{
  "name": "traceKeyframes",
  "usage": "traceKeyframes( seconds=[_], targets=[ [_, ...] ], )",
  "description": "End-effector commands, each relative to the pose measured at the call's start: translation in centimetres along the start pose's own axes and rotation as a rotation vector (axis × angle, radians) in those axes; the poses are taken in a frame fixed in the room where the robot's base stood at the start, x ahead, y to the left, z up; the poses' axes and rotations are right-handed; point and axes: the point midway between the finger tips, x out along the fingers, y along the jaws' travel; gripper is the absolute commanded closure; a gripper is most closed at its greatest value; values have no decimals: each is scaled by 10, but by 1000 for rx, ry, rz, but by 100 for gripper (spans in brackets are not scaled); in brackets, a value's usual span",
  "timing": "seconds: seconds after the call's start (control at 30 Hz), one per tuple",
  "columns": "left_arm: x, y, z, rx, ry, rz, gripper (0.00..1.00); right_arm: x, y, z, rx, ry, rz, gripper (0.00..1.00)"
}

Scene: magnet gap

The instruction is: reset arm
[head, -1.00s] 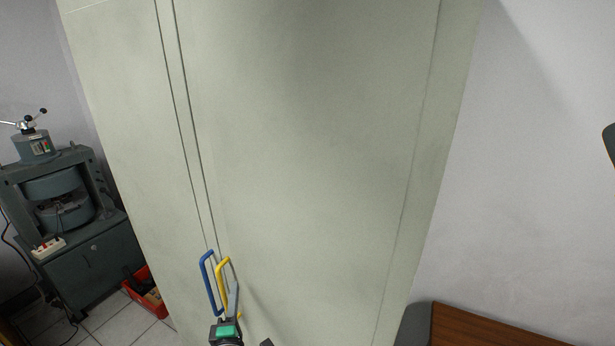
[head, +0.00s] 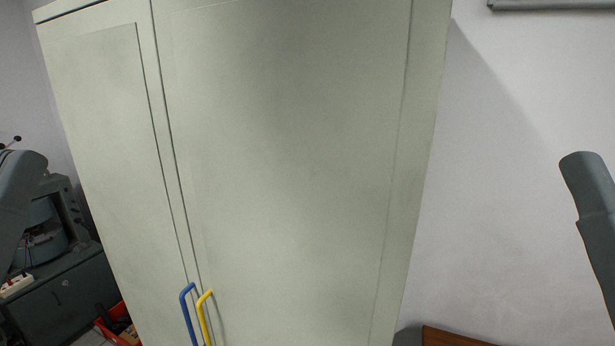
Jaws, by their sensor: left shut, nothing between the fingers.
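A tall pale green cabinet (head: 290,170) fills the middle of the head view, with its doors closed. Two upright handles sit low at the door seam: a blue handle (head: 188,314) and a yellow handle (head: 204,318). Their lower ends run out of the bottom of the picture. A grey link of my left arm shows at the left edge, and a grey link of my right arm shows at the right edge. I see no fingers of either gripper.
A grey machine on a dark cabinet (head: 65,300) stands at the left, partly behind my left arm. A red crate (head: 112,325) is on the floor beside it. A brown wooden surface (head: 450,338) shows at the bottom right, before a bare white wall (head: 500,200).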

Motion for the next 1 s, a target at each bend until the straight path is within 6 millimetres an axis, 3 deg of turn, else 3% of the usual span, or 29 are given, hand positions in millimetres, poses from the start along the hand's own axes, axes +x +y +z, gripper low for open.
traceKeyframes(
  seconds=[0.03,0.53,0.7,1.0],
  targets=[
    [26,-1,-25,-19,4,-2,100,25,0,-22,0,-3,0,50],
    [191,-4,-176,-8,2,-5,100,191,1,-176,0,1,0,50],
    [214,-5,-197,-8,2,-5,100,214,1,-197,0,0,0,50],
    [212,-5,-196,-8,2,-5,100,212,1,-195,0,-1,0,50]
  ],
)
